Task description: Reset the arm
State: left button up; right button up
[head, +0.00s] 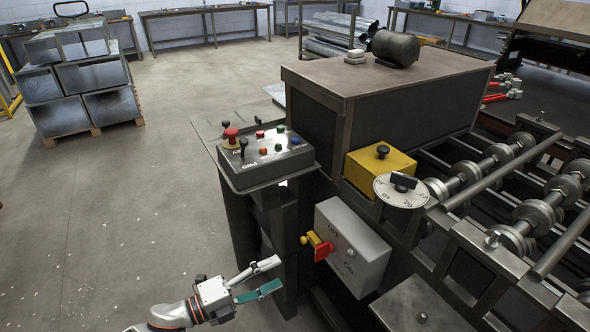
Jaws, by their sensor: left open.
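My left arm comes in from the bottom left, and its gripper (272,275) is open and empty. Its fingers point right, low in front of the machine's side. The grey switch box (352,248) with a red and yellow handle (318,247) is to the right of the gripper, apart from it. A control panel (265,157) with a red mushroom button (231,136), black levers and several coloured buttons stands above and beyond the gripper. My right gripper is not in view.
The forming machine (390,90) fills the right side, with rollers (510,235), a yellow block (380,160) and a round dial (401,190). Stacked metal ducts (85,80) stand on a pallet at the back left. Open concrete floor (130,210) lies on the left.

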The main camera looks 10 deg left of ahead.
pick_arm(q)
jog(key=s+a+f+n+y, duration=0.4)
jog(key=s+f+n+y, duration=0.2)
jog(key=s+n, duration=0.3)
jog(key=s+a+f+n+y+p, duration=0.1)
jog(key=s+a+f+n+y, duration=0.4)
jog(key=n, duration=1)
jog(key=s+f+y, duration=0.1)
jog(key=s+f, duration=0.2)
jog(key=shift+s+a+f, duration=0.15)
jog(key=shift+s+a, duration=0.05)
jog(key=shift+s, duration=0.2)
